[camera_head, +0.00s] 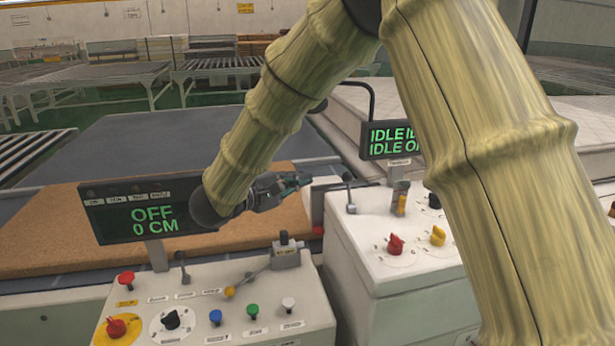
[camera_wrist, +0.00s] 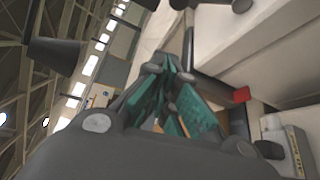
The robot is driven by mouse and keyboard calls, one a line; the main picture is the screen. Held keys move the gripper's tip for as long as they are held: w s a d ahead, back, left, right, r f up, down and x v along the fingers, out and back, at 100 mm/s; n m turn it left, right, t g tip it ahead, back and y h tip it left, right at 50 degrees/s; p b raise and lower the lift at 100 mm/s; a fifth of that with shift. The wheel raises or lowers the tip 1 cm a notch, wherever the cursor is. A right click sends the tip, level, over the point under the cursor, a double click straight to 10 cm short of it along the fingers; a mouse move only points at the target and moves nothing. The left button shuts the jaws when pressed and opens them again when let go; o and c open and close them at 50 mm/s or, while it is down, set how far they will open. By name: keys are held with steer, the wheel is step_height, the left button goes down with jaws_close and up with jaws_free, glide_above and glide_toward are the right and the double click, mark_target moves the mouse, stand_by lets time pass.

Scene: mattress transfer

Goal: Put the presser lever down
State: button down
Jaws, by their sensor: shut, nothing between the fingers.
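My gripper (camera_head: 300,181) is shut and empty above the gap between the two control consoles. In the wrist view its green-padded fingers (camera_wrist: 172,80) meet at the tips, with nothing between them. A lever with a yellow ball end (camera_head: 229,292) slopes down to the left from a grey bracket (camera_head: 286,250) on the left console. A short black-knobbed lever (camera_head: 348,178) stands upright on the right console, just right of my gripper and apart from it. The labels are too small to read, so I cannot tell which one is the presser lever.
The left console (camera_head: 250,328) carries several knobs and buttons, and a display (camera_head: 145,210) reads OFF, 0 CM. The right console (camera_head: 375,240) has red and yellow knobs and another display (camera_head: 390,140). A brown mattress slab (camera_head: 50,230) lies behind.

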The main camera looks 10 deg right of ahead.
mark_target(348, 187)
steer(key=d+p, duration=0.1)
steer(key=d, duration=0.1)
steer(key=w+d+p, duration=0.1)
steer(key=d, duration=0.5)
steer(key=shift+w+p, duration=0.25)
steer(key=shift+p, duration=0.15)
steer(key=shift+s, duration=0.25)
steer(key=shift+d+f, duration=0.1)
steer(key=shift+f, duration=0.1)
steer(key=shift+s+r, duration=0.1)
steer(key=shift+r, duration=0.05)
